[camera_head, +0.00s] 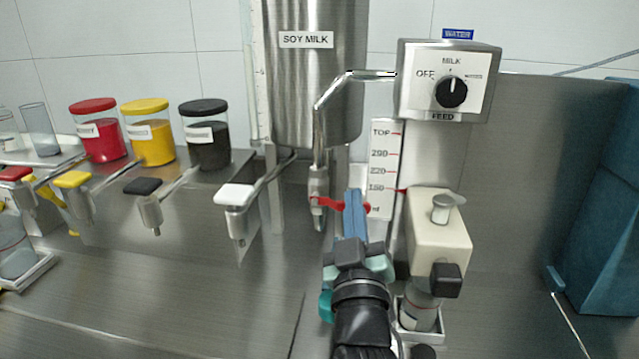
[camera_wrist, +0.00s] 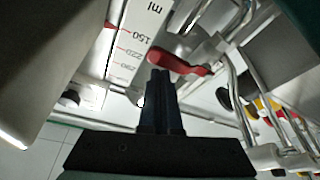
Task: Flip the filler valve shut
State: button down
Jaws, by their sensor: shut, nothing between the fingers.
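The filler valve has a red lever (camera_head: 328,203) at the lower end of the bent steel pipe, below the soy milk tank. The lever lies roughly level, pointing right from the valve body (camera_head: 318,184). My gripper (camera_head: 354,200) is shut and empty, its blue fingers upright at the lever and covering part of it. In the wrist view the red lever (camera_wrist: 180,64) lies beside the fingertips (camera_wrist: 160,76). I cannot tell whether they touch it.
A level scale (camera_head: 382,175) stands behind my gripper. A cream filling unit (camera_head: 438,232) with a bottle (camera_head: 420,312) is close on the right. The feed knob box (camera_head: 449,85) is above. Several levered taps (camera_head: 237,196) are on the left.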

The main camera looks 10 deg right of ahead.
jog(key=s+a, duration=0.1)
jog(key=s, duration=0.2)
jog(key=s+a+p, duration=0.1)
jog(key=s, duration=0.2)
jog(key=s+a, duration=0.1)
jog(key=s, duration=0.2)
jog(key=shift+r+p, duration=0.2)
jog(key=shift+p, duration=0.1)
jog(key=shift+r, duration=0.1)
jog(key=s+a+r+m+t+y, duration=0.1)
jog(key=s+a+r+t, duration=0.2)
jog(key=r, duration=0.7)
jog(key=s+a+r+m+t+y, duration=0.15)
jog(key=s+a+r, duration=0.3)
jog(key=r, duration=0.65)
jog(key=s+a+r+t+y, duration=0.15)
jog(key=s+r, duration=0.35)
jog(key=r, duration=0.5)
notch_tip(320, 180, up, 15)
jog(key=w+p, duration=0.1)
jog(key=p, duration=1.4)
jog(key=shift+a, duration=0.35)
